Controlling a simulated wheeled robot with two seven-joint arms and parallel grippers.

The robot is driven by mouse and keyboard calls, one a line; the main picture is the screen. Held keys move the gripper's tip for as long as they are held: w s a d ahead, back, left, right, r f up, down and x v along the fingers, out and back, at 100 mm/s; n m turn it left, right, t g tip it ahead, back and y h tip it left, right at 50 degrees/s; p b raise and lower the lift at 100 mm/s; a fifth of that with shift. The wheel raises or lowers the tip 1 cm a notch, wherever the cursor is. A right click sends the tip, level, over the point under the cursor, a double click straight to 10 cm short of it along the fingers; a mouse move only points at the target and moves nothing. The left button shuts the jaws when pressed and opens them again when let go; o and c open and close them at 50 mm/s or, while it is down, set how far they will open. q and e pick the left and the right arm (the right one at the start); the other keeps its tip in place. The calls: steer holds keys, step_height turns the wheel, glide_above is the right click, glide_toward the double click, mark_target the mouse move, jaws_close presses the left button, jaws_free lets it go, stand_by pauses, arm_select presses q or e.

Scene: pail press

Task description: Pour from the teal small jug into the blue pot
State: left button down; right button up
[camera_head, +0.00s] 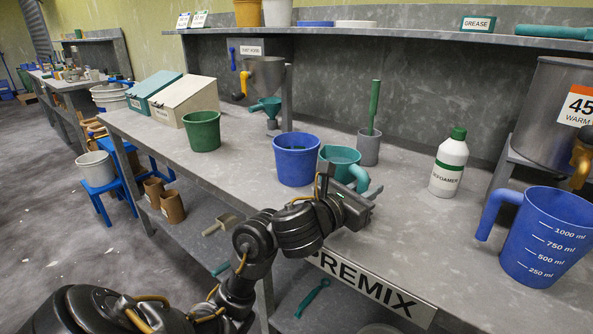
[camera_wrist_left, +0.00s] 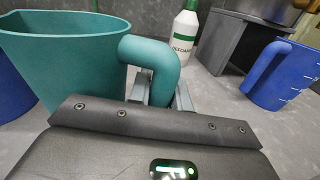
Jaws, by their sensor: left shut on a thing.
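The teal small jug (camera_head: 341,156) stands upright on the grey bench, just right of the blue pot (camera_head: 296,162). My left gripper (camera_head: 366,196) is shut on the jug's handle, which is on the jug's right side. In the left wrist view the jug (camera_wrist_left: 62,60) fills the left part and its handle (camera_wrist_left: 152,56) sits between the fingers (camera_wrist_left: 160,95). The edge of the blue pot (camera_wrist_left: 12,95) shows behind the jug there. I cannot see inside the jug. My right gripper is not in view.
A grey cup with a green-handled tool (camera_head: 369,148) stands behind the jug. A white bottle (camera_head: 449,165) and a large blue measuring jug (camera_head: 545,240) stand to the right. A green pot (camera_head: 202,132) is left of the blue pot. The bench's front edge is close to my arm.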

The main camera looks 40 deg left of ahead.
arm_select(q)
steer(key=shift+w+a+n+y+b, duration=0.1)
steer(key=shift+a+n+y+b, duration=0.2)
steer(key=shift+a+y+b, duration=0.15)
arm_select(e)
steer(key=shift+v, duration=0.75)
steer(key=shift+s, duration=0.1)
